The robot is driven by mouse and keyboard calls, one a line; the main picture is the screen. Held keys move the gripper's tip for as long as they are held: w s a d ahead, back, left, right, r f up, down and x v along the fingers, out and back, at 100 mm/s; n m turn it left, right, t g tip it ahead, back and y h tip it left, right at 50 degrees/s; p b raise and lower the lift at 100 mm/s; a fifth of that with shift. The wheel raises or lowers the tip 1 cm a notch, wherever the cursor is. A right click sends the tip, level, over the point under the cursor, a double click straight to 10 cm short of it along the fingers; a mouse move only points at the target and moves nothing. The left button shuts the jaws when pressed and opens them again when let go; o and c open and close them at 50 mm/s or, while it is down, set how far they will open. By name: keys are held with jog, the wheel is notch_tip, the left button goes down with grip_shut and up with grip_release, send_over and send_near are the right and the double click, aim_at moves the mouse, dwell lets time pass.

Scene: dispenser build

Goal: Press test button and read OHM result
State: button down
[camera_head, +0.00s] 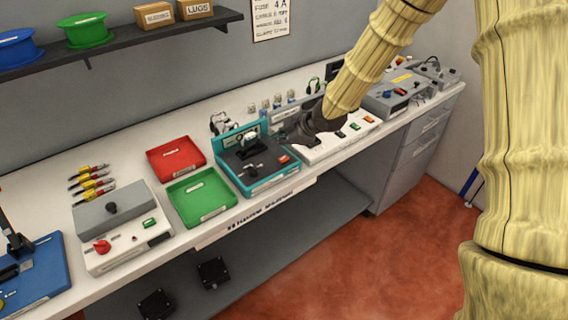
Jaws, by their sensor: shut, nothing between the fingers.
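A white panel box (337,145) sits on the bench right of centre, with green buttons (341,134) and an orange one (369,119) on its top. No label or OHM reading is legible on it. My gripper (293,139) is dark and shut, over the left end of this box and just right of the teal fixture (262,183). My gripper hides part of the box's top. I cannot tell whether the fingertips touch it. Another white and grey unit (128,240) at the left has a red knob and a green button or display, too small to read.
A red tray (176,156) and a green tray (202,197) lie left of the teal fixture. Yellow-and-red tools (91,180) lie further left. A grey instrument (393,98) stands at the right. A shelf (130,42) with spools and boxes hangs above. My arm crosses the right side.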

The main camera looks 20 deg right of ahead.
aim_at(282, 159)
jog(key=shift+f+b, duration=1.05)
jog(key=shift+f, duration=1.05)
jog(key=shift+f, duration=0.4)
jog(key=shift+f+b, duration=0.4)
jog(key=shift+f, duration=0.05)
dwell(0.6)
jog(key=shift+r, duration=0.25)
jog(key=shift+r+p, duration=0.65)
jog(key=shift+p, duration=0.1)
jog(key=shift+r+p, duration=2.1)
jog(key=shift+r, duration=0.45)
